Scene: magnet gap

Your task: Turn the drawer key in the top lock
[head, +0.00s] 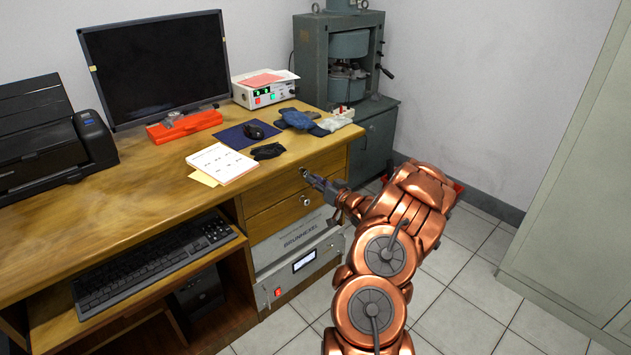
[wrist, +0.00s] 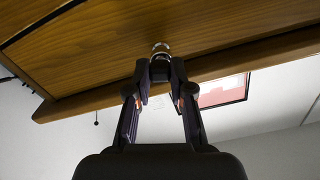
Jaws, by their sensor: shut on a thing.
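The top lock (head: 304,171) is on the front of the desk's upper wooden drawer (head: 278,187). In the wrist view the silver lock (wrist: 160,47) sits at the far end of my fingers. My gripper (head: 312,178) reaches the lock from the right, and it also shows in the wrist view (wrist: 160,72). Its fingertips are shut on the drawer key (wrist: 160,66), mostly hidden between them, right at the lock. How far the key is turned cannot be told. A second lock (head: 305,200) shows on the drawer below.
The wooden desk (head: 150,190) holds a monitor, a red case (head: 184,126), papers (head: 222,164), a mouse and gloves (head: 300,121). A silver instrument (head: 300,260) stands under the drawers. A grey cabinet (head: 585,200) is at the right.

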